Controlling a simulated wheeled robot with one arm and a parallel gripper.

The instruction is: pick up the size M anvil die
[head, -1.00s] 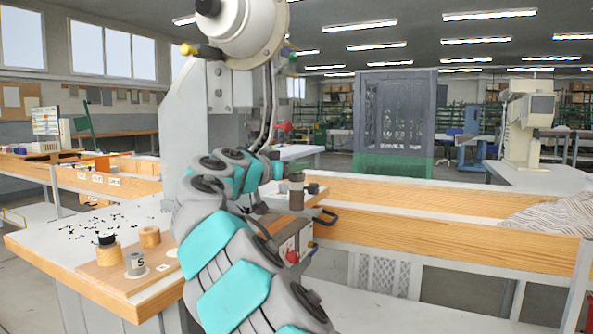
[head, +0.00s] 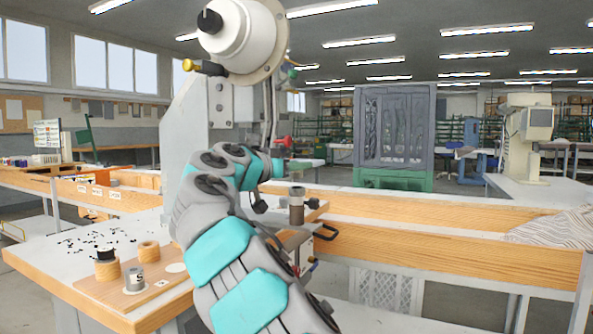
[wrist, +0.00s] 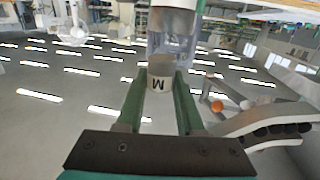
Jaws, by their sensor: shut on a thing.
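The size M anvil die (wrist: 160,80) is a pale grey cylinder marked M, seen in the wrist view. My gripper (wrist: 161,82) is shut on it, with a green finger on each side. A larger grey cylinder lies just beyond the die in that view; I cannot tell whether they touch. In the head view my arm hides the gripper, and I cannot make out the die there for sure. A grey die marked S (head: 135,278) stands on the wooden board (head: 110,295) at the left.
A black-topped piece (head: 106,262) and a wooden ring (head: 148,252) are also on the board, beside a bare white disc (head: 175,267). Small black bits (head: 85,238) lie scattered on the bench. The tall grey press (head: 185,120) stands behind my arm. A brown-grey cylinder (head: 296,206) stands right of it.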

